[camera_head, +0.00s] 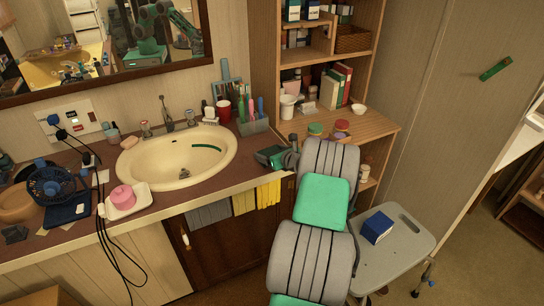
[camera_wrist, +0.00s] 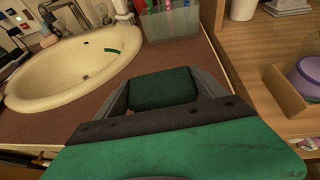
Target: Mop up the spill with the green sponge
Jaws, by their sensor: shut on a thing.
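My gripper (camera_wrist: 162,82) is shut on the green sponge (camera_wrist: 163,90), a dark green block between its two grey fingers in the wrist view. In the head view my gripper (camera_head: 268,156) is low at the right end of the brown counter (camera_head: 228,178), right of the sink. I cannot tell whether the sponge touches the counter. I cannot make out a spill on the visible counter; the part under my gripper is hidden.
The cream sink (camera_head: 150,160) has a dark green strip (camera_head: 207,147) inside. A holder with brushes (camera_head: 254,127) stands behind my gripper. Wooden shelves (camera_head: 375,125) are at the right. A fan (camera_head: 50,185) and a soap dish (camera_head: 125,202) stand at the left.

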